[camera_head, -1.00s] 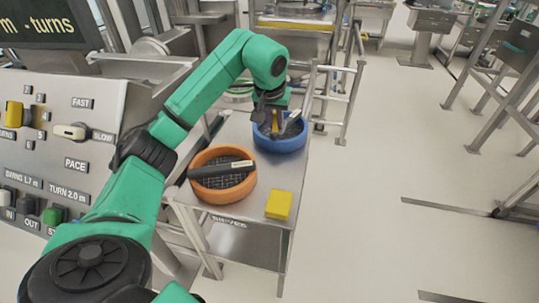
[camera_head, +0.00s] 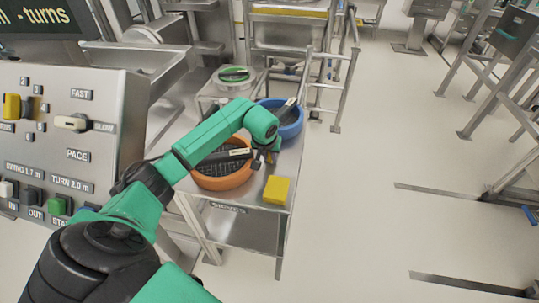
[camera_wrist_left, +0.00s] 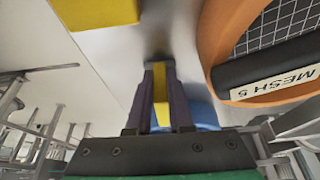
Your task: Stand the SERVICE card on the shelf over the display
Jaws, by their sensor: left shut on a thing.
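My left gripper (camera_head: 265,158) is over the grey table, beside the orange sieve's right rim, shut on a thin yellow thing. In the left wrist view the yellow thing (camera_wrist_left: 160,98) shows as a narrow strip between the two dark fingers (camera_wrist_left: 159,68). I see no lettering on it, so I cannot tell from its face whether it is the SERVICE card. The display (camera_head: 38,20), a dark screen with pale text ending in "turns", is at the top left, cut off by the frame. The shelf over it is out of view. My right gripper is not in view.
The table (camera_head: 238,212) carries an orange sieve (camera_head: 222,184), a blue sieve (camera_head: 292,130) behind it and a yellow block (camera_head: 276,190) at the front right. A control panel (camera_head: 110,130) stands at the left.

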